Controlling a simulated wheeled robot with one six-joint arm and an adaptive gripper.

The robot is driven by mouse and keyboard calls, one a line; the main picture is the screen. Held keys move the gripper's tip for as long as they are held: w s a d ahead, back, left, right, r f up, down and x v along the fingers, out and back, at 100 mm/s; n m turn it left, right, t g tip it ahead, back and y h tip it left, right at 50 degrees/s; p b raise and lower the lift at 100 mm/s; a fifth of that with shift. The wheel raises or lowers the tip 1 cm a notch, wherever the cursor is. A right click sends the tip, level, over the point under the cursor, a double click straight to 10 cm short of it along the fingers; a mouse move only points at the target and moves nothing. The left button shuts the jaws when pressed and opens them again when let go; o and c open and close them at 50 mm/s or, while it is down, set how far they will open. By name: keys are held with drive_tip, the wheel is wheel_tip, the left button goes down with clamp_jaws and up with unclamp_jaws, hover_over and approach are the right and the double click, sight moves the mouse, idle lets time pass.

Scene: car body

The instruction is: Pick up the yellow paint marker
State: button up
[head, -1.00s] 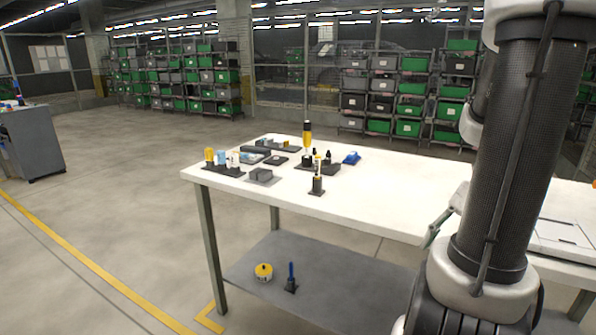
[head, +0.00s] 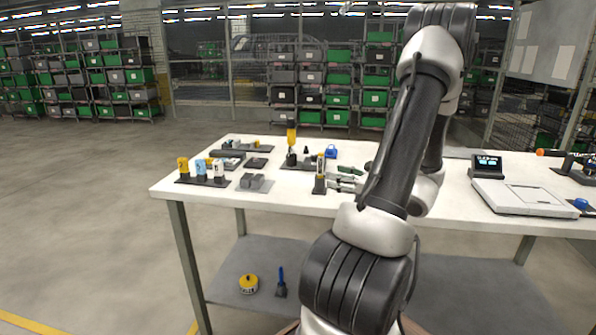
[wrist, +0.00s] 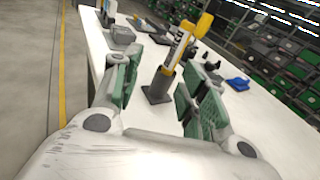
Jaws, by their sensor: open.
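The slim marker (head: 320,163) with yellow on it stands upright in a dark holder (head: 320,184) on the white table. In the wrist view the marker (wrist: 179,50) appears white-bodied with a yellow top, in the dark square-based holder (wrist: 158,88). My gripper (wrist: 160,76) is open, with one green-padded finger on each side of the holder in that view. In the head view my gripper (head: 346,179) is just right of the holder, low over the table. I cannot tell whether a finger touches it.
A taller yellow-topped item (head: 291,138) stands behind, and a blue object (head: 331,152) lies nearby. Several small bottles (head: 201,168) and a grey block (head: 252,180) stand at left. A scale (head: 515,195) is at right. The front strip of the white table (head: 250,205) is clear.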

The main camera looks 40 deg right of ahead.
sight(321, 163)
drive_tip(key=shift+m+t+h, duration=0.4)
drive_tip(key=shift+m+t, duration=0.2)
drive_tip(key=shift+m, duration=0.1)
drive_tip(key=w, duration=0.3)
drive_tip(key=w+r, duration=0.1)
drive_tip(key=w, duration=0.2)
drive_tip(key=w+d, duration=0.1)
drive_tip(key=w, duration=0.2)
drive_tip(key=shift+w+r, duration=0.2)
drive_tip(key=shift+a, duration=0.1)
clamp_jaws()
